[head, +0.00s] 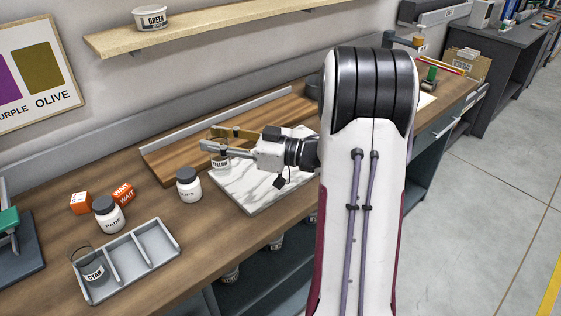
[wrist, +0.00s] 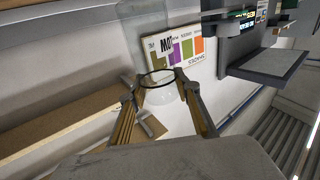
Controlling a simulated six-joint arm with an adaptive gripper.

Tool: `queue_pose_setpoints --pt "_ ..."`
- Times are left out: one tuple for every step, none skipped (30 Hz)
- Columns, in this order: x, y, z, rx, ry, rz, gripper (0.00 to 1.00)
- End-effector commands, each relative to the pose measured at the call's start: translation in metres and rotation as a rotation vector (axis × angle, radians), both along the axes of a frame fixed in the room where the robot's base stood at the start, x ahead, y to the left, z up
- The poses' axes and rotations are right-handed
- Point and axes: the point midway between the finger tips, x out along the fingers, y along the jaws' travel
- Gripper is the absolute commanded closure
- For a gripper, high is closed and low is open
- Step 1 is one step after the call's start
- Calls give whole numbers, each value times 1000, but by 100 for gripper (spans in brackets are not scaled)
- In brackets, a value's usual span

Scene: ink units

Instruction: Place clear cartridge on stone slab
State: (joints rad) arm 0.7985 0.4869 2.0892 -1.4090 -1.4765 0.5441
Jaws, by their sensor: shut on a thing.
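The white marbled stone slab (head: 245,190) lies on the bench. The clear cartridge (head: 221,164) has a dark ring at its top and a pale label that seems to read YELLOW. My gripper (head: 219,141) is shut on it at the slab's upper left corner, and it looks upright. I cannot tell whether its base touches the slab. In the wrist view my gripper (wrist: 163,82) has its fingers on both sides of the see-through cartridge (wrist: 165,103), whose black ring shows between them.
A grey divided tray (head: 150,241) holds another clear cartridge (head: 93,270) labelled CYAN. White jars with dark lids (head: 188,184) (head: 108,214) and orange WAIT boxes (head: 123,193) stand left of the slab. A wooden board (head: 180,162) lies behind. The front of the slab is clear.

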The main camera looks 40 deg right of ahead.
Motion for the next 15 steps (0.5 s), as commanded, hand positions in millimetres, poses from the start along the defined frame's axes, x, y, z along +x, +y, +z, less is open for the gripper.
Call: queue_pose_setpoints --pt "-3 -15 1 0 -1 -33 100" --pt "-5 -23 1 0 -1 -50 100" --pt "-7 -32 2 0 -1 -71 100" --pt "-9 -39 2 0 0 -86 100" --pt "-10 -45 2 0 0 -99 100" --pt "-12 -52 3 0 -1 -117 100" --pt "-13 -57 3 1 0 -128 100" --pt "-14 -62 3 1 0 -139 100" --pt "-15 -67 3 2 0 -153 100" --pt "-16 -71 4 2 0 -163 100" --pt "-16 -74 4 3 1 -172 100" --pt "-15 -77 4 4 3 -182 100" --pt "-14 -78 3 5 5 -186 100" --pt "-13 -79 3 6 7 -190 100" --pt "-13 -79 3 7 9 -194 100"
